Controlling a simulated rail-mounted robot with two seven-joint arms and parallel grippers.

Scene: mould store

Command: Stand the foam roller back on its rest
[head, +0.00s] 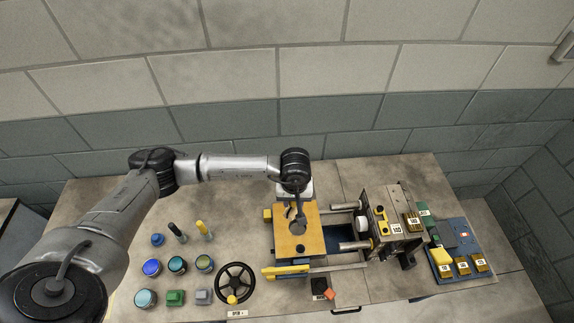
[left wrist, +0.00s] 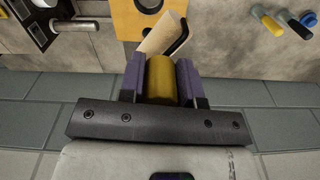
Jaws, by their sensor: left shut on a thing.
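The foam roller has a pale cream sleeve (left wrist: 160,36), a black wire frame and a yellow handle (left wrist: 162,78). In the left wrist view my left gripper (left wrist: 162,88) is shut on the yellow handle, with a purple finger on each side. The sleeve points away from the gripper, tilted, in front of the yellow-orange plate (left wrist: 132,22). In the head view my left gripper (head: 299,214) is over that plate (head: 291,240); I cannot make out the roller clearly there. I cannot identify the rest for certain. My right gripper is not in view.
The plate belongs to a machine with rods and a metal block (head: 385,222). Left of it are several jars (head: 177,264), a black handwheel (head: 235,283), a dark handle (head: 178,232) and a yellow handle (head: 203,229). A blue panel (head: 455,245) lies right. The back-left table is clear.

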